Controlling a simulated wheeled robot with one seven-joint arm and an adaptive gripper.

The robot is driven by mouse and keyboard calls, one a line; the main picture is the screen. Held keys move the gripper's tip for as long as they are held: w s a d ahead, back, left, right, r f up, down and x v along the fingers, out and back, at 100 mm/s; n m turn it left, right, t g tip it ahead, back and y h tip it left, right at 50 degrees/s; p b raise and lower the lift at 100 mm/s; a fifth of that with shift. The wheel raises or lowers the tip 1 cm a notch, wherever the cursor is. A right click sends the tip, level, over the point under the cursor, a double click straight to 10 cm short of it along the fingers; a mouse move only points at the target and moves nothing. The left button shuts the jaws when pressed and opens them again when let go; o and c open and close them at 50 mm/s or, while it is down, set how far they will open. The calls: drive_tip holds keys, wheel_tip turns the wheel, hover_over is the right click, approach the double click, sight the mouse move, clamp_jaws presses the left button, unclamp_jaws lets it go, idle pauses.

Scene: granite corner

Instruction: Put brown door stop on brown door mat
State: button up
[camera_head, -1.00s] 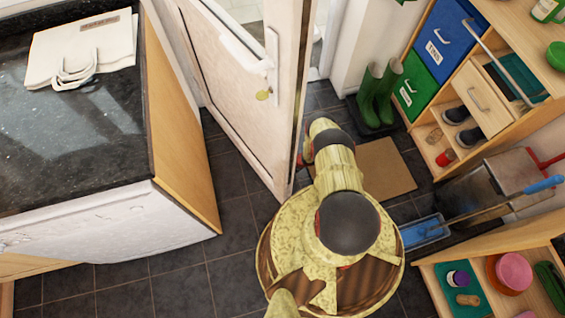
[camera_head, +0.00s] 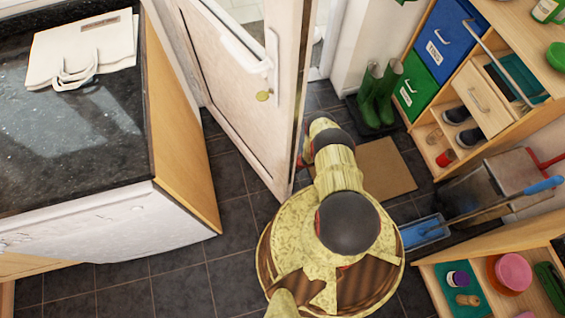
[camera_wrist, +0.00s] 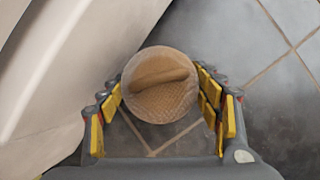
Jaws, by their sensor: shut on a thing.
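The brown door stop (camera_wrist: 160,98) is a round, brown, textured piece with a raised grip across its top. In the wrist view it sits between the yellow-padded fingers of my gripper (camera_wrist: 162,88), which is shut on it. Dark floor tiles show below it, and a pale panel, probably the door, is close on the left. In the head view my arm hides the gripper and the door stop. The brown door mat (camera_head: 388,170) lies flat on the floor, just right of my arm, which covers its left part. Its visible part is bare.
The white door (camera_head: 235,85) stands open along the left of my arm, very near it. Green boots (camera_head: 378,95) stand on a dark tray behind the mat. A shelf unit (camera_head: 455,95) and a blue dustpan (camera_head: 424,231) are at the right. A dark counter (camera_head: 75,135) fills the left.

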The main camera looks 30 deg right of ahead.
drive_tip(key=r+p, duration=0.1)
drive_tip(key=r, duration=0.2)
drive_tip(key=r+p, duration=0.2)
drive_tip(key=r, duration=0.1)
drive_tip(key=r+p, duration=0.2)
drive_tip(key=r, duration=0.1)
drive_tip(key=shift+w+d+r, duration=0.2)
drive_tip(key=shift+w+r, duration=0.1)
drive_tip(key=shift+r, duration=0.1)
drive_tip(key=shift+d, duration=0.1)
